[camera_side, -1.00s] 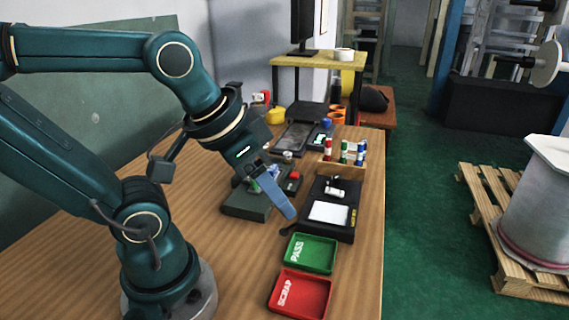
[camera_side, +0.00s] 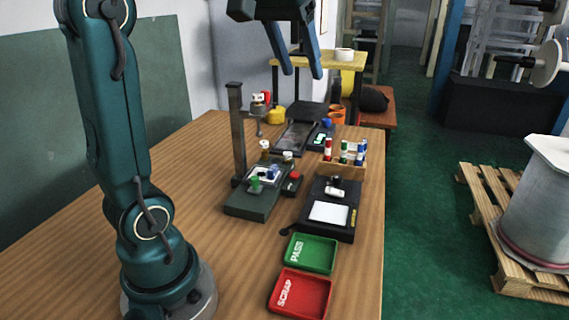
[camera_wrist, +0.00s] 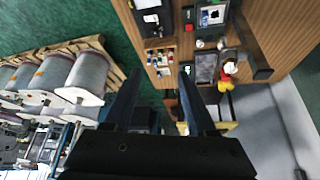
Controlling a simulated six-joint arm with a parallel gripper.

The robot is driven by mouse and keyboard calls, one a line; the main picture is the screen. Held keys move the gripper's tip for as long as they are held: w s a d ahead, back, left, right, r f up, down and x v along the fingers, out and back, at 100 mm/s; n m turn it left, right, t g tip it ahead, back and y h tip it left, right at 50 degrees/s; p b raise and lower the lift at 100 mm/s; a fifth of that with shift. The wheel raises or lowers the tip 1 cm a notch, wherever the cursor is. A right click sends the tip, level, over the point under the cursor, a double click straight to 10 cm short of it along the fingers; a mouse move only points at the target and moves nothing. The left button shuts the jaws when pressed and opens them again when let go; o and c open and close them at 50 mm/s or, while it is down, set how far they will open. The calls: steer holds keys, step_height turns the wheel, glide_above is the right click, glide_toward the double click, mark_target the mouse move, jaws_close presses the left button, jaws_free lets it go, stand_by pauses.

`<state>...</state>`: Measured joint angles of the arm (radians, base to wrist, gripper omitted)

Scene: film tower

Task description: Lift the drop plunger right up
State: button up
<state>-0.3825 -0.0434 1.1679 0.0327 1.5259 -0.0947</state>
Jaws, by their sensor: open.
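The base carries a pale plate with small green and blue parts. My gripper (camera_side: 301,74) is high above the bench, right of the post and apart from it. Its two blue fingers are spread and empty. In the wrist view my gripper (camera_wrist: 163,95) is also open, with nothing between the fingers.
A black scale (camera_side: 330,190), a rack of coloured bottles (camera_side: 343,160), a green PASS tray (camera_side: 311,254) and a red SCRAP tray (camera_side: 300,294) line the bench's right side. A yellow stand (camera_side: 318,60) is behind. The left bench is clear.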

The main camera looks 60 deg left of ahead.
steer(key=w+a+n+g+y, duration=0.1)
steer(key=w+a+n, duration=0.15)
steer(key=a, duration=0.75)
steer(key=n+g, duration=0.1)
steer(key=n, duration=0.2)
glide_above(265, 92)
steer(key=s+d, duration=0.1)
steer(key=d, duration=0.1)
steer(key=shift+m, duration=0.25)
step_height(265, 92, down, 4)
steer(key=shift+f, duration=0.25)
steer(key=shift+s+a+f, duration=0.15)
steer(key=shift+a, duration=0.1)
steer(key=shift+x, duration=2.4)
jaws_close()
